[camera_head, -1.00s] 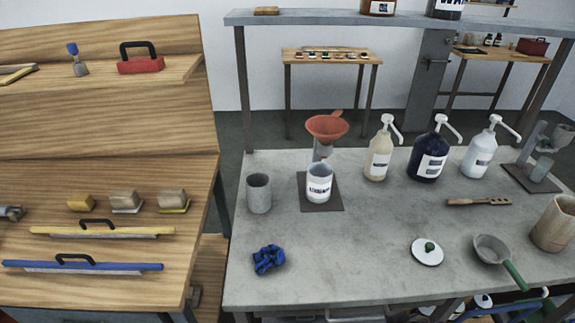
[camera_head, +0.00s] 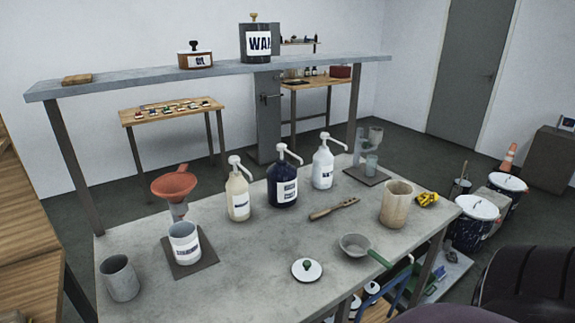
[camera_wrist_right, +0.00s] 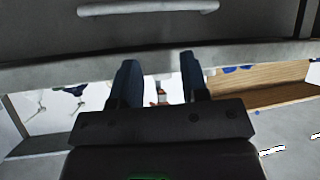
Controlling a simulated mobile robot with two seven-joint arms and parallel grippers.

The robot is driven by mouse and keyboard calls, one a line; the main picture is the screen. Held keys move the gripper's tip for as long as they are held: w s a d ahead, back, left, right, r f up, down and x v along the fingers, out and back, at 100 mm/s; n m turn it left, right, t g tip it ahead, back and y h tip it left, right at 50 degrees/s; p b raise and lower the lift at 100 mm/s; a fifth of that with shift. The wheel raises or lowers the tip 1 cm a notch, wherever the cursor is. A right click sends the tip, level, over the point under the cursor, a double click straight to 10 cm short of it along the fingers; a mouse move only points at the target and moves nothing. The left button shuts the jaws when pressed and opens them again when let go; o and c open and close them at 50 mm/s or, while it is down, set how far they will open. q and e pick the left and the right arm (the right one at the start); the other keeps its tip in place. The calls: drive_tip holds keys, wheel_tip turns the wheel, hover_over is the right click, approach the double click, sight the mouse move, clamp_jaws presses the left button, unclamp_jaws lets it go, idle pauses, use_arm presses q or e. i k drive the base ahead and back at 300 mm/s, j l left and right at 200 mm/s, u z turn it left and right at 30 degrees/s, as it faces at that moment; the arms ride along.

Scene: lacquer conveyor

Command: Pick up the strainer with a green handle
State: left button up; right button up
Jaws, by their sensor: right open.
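The strainer with a green handle (camera_head: 355,245) lies on the grey table near its front right edge in the head view. Its grey bowl faces up and its green handle (camera_head: 380,259) points to the lower right, toward the table's edge. My right gripper (camera_wrist_right: 160,80) shows in the right wrist view with its two dark fingers apart and nothing between them. It is away from the strainer, which does not show in that view. My left gripper is not in view.
A white lid with a green knob (camera_head: 307,270) lies left of the strainer, and a wooden cup (camera_head: 396,203) stands behind it to the right. A wooden tool (camera_head: 334,208), pump bottles (camera_head: 283,190) and a white can (camera_head: 185,243) share the grey table (camera_head: 235,285).

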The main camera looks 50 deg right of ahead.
sight(355, 246)
drive_tip(key=k+z, duration=0.2)
drive_tip(key=z, duration=1.75)
